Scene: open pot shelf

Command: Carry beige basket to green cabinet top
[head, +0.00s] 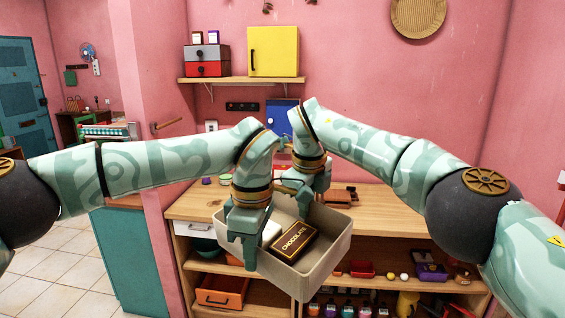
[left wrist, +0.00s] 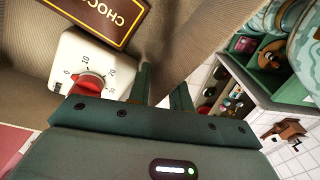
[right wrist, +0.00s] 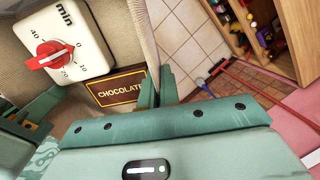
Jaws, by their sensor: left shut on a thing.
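The beige basket (head: 310,280) is held up in front of the wooden shelf unit. It holds a dark chocolate box (head: 295,241) and a white timer with a red knob (right wrist: 62,45). My left gripper (head: 243,250) is shut on a basket wall, which also shows between its fingers in the left wrist view (left wrist: 160,90). My right gripper (right wrist: 156,85) is shut on another stretch of wall. A green-teal cabinet (head: 138,262) stands at the lower left in the head view; my left arm partly hides its top.
The wooden shelf unit (head: 392,222) has a partly clear top and several small items on its lower shelves. A wall shelf (head: 240,79) carries a yellow cabinet (head: 273,50) and stacked drawers. Tiled floor (head: 55,270) is open at the left.

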